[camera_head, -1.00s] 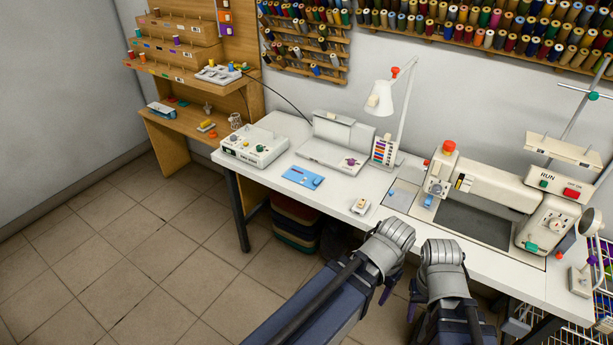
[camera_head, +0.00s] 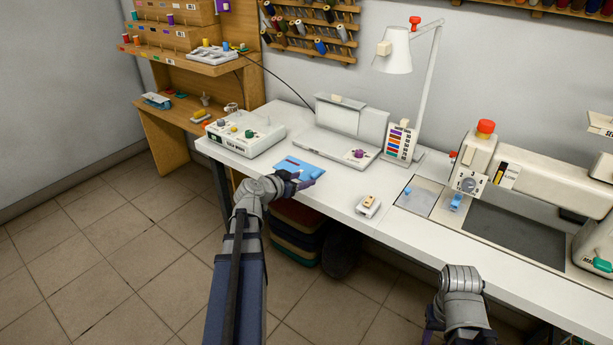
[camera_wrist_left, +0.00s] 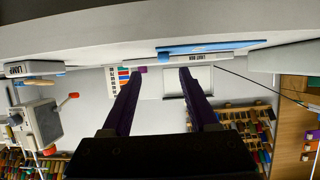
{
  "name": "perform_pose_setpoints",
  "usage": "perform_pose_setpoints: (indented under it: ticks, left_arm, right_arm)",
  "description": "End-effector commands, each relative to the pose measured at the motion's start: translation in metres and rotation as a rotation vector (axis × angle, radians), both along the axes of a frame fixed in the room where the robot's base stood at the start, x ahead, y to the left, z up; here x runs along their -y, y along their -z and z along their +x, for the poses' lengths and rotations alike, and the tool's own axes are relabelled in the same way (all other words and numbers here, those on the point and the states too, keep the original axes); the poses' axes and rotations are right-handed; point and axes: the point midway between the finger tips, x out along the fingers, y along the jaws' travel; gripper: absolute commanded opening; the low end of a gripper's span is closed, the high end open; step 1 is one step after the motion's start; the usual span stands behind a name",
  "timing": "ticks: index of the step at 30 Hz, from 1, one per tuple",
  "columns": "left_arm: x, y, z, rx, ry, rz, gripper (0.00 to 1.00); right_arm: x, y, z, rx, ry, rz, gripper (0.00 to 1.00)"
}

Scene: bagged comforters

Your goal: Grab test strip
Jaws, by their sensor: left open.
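A flat blue piece (camera_head: 297,167) with a small red mark lies on the white table; it also shows in the left wrist view (camera_wrist_left: 210,47), seen edge-on. I cannot tell for sure whether the test strip is this piece or lies on it.
A white control box (camera_head: 245,135) stands left of the blue piece. A white open-lidded device (camera_head: 335,147) and a colour-striped card (camera_head: 400,143) stand behind it. A small white block (camera_head: 368,206) lies to the right, before the sewing machine (camera_head: 525,170). Table between them is clear.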

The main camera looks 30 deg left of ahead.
Motion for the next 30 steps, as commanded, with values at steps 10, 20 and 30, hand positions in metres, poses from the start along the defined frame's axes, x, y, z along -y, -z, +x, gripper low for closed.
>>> perform_pose_setpoints:
  ticks: [10, 20, 30]
  left_arm:
    - [-0.002, 0.008, 0.017, 0.005, -0.002, 0.003, 0.60]
    - [-0.001, 0.011, 0.032, 0.004, -0.003, 0.002, 0.60]
    - [0.000, 0.026, 0.074, 0.004, -0.001, 0.001, 0.60]
  right_arm:
    - [0.000, 0.008, 0.000, 0.000, 0.000, 0.000, 0.50]
    - [0.000, 0.012, 0.000, 0.000, 0.000, 0.000, 0.50]
    - [0.000, 0.026, 0.000, 0.000, 0.000, 0.000, 0.50]
